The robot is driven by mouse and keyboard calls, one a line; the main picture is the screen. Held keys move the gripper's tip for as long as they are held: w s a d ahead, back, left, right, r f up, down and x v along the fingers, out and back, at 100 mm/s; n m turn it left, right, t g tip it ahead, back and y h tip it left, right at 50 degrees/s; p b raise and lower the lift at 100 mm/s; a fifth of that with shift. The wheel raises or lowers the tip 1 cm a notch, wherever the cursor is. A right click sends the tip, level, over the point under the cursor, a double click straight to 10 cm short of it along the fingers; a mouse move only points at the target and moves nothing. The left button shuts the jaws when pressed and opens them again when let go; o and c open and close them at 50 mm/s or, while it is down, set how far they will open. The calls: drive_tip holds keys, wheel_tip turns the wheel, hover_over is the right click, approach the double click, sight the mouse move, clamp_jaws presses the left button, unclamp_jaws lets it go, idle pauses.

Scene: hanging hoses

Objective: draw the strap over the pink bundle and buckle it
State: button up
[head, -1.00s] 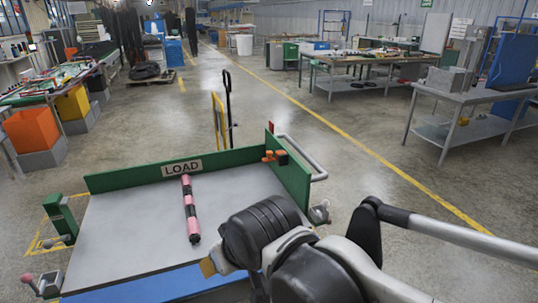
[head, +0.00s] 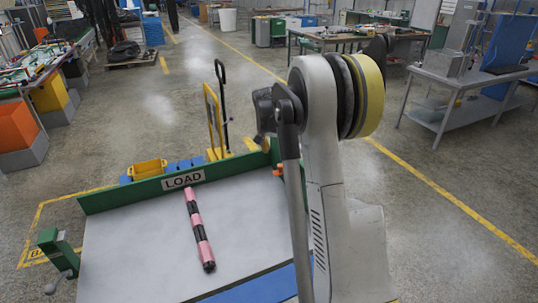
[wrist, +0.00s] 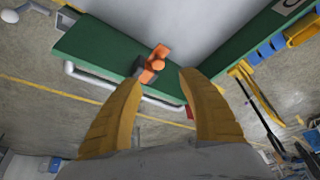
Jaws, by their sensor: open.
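The pink bundle (head: 198,224), banded pink and black, lies on the grey bed (head: 135,235) below the LOAD sign in the head view. An orange fitting (wrist: 154,63) sits on the green side wall (wrist: 105,45) in the wrist view; a bit of it shows beside my arm in the head view (head: 278,172). I cannot tell whether it belongs to the strap, and no strap is clearly visible. My gripper (wrist: 160,79) is open and empty, its ochre fingers pointing toward the orange fitting, which appears between the tips. My arm hides much of the right wall in the head view.
A green post with a grey lever (head: 60,254) stands at the bed's left. A green back wall (head: 120,195) carries the LOAD sign (head: 184,180). Behind it are a yellow bin (head: 148,168) and a pallet truck (head: 212,115). The bed around the bundle is clear.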

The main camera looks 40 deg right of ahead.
sight(280, 165)
drive_tip(key=x, duration=0.4)
drive_tip(key=b+x, duration=0.1)
drive_tip(key=x, duration=0.2)
drive_tip(key=b+x, duration=0.1)
drive_tip(key=x, duration=0.3)
drive_tip(key=shift+d+f, duration=0.2)
drive_tip(key=shift+d, duration=0.3)
clamp_jaws()
